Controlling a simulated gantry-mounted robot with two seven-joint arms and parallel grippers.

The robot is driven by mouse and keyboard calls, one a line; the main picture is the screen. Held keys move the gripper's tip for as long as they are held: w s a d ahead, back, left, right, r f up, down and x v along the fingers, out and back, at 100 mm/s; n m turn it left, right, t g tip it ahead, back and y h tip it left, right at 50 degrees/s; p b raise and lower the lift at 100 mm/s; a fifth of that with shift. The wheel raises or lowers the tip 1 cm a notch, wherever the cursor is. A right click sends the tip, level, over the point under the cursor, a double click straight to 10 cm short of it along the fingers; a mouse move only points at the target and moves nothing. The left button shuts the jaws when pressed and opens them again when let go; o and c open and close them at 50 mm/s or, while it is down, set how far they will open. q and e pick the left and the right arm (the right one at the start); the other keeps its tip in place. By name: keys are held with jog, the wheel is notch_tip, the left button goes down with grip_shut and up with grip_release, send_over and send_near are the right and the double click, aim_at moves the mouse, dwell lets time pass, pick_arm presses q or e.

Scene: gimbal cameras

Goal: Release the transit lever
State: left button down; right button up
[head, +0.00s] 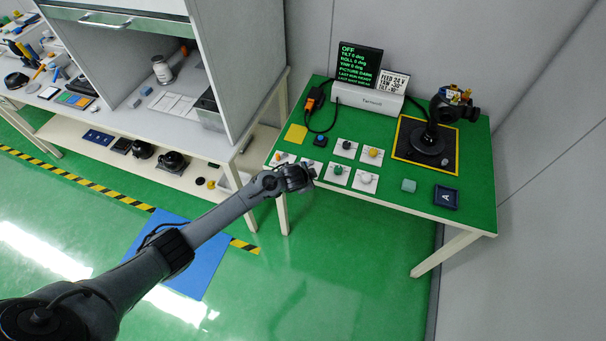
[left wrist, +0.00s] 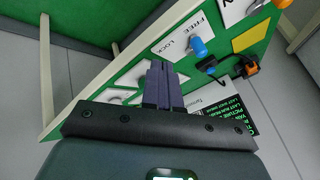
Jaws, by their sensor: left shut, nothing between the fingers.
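The lever plate is a white card marked FREE and LOCK (left wrist: 181,41), and a small lever with a blue tip (left wrist: 197,45) stands on it in the left wrist view. In that view my left gripper (left wrist: 161,72) is shut and empty, its dark fingertips just below the card and apart from the blue tip. In the head view my left gripper (head: 303,177) hangs at the front left edge of the green table (head: 408,193), partly covering the nearest white cards. Which way the lever points is too small to tell. My right gripper is not in view.
Several cards with coloured knobs (head: 373,153) stand close by. Behind them are a white console (head: 368,99) with a screen reading OFF (head: 359,58) and an orange connector (head: 312,101) on a cable. A camera gimbal (head: 428,142) stands on a black mat at the right.

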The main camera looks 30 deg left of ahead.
pick_arm(q)
jog(key=p+v, duration=0.1)
jog(key=v, duration=0.5)
jog(key=shift+a+r, duration=0.2)
jog(key=shift+r, duration=0.05)
jog(key=shift+s, duration=0.1)
jog(key=s+d+f+g+h, duration=0.1)
jog(key=s+d+f, duration=0.2)
jog(key=s+f, duration=0.3)
jog(key=s+d+f+g, duration=0.1)
jog(key=s+d+f, duration=0.2)
jog(key=s+f, duration=0.3)
jog(key=s+d+r+n+g+h, duration=0.1)
jog(key=s+d+r+n, duration=0.15)
jog(key=s, duration=0.55)
jog(key=s+d+r+n, duration=0.1)
jog(key=s+d+r, duration=0.25)
jog(key=s, duration=0.45)
jog(key=s+a+r+n+p, duration=0.1)
jog(key=s+r+p, duration=0.1)
jog(key=r+p, duration=0.9)
jog(key=s+a+r+n+p, duration=0.1)
jog(key=r+p, duration=1)
jog(key=r, duration=1.2)
jog(key=shift+s+a+r+g+y, duration=0.25)
jog(key=shift+s+a+g+y, duration=0.15)
jog(key=shift+s+a, duration=0.3)
